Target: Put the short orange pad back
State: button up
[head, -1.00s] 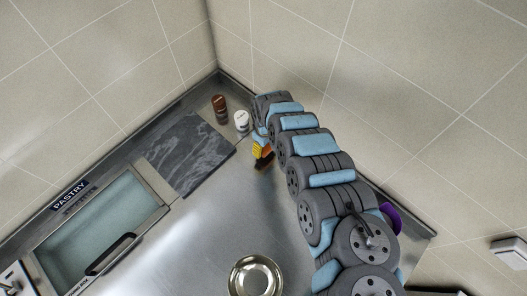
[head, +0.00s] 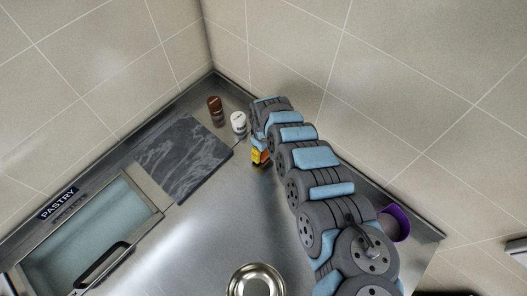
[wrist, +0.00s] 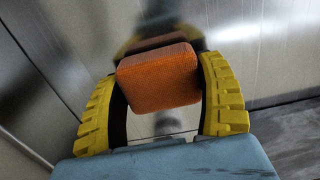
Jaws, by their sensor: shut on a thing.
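The short orange pad (wrist: 158,80) is a textured block held between the two yellow fingers of my gripper (wrist: 162,68) in the wrist view. The gripper is shut on it. A blurred reflection of the pad and fingers shows in the steel behind it. In the head view my gripper (head: 260,156) is small, low over the steel counter (head: 225,215), right of the dark marbled slab. Whether the pad touches the counter cannot be told. The pad's far side is hidden.
A brown-red shaker (head: 215,110) and a white shaker (head: 238,123) stand near the back corner, close to my gripper. A dark slab (head: 183,158) lies left. A steel bowl (head: 257,280) is in front, a purple container (head: 396,222) beside my arm. The middle counter is clear.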

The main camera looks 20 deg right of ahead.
jog(key=shift+f, duration=0.15)
jog(key=o, duration=1.1)
notch_tip(320, 180, up, 11)
jog(key=shift+d+f, duration=0.1)
jog(key=shift+f, duration=0.1)
jog(key=shift+r, duration=0.9)
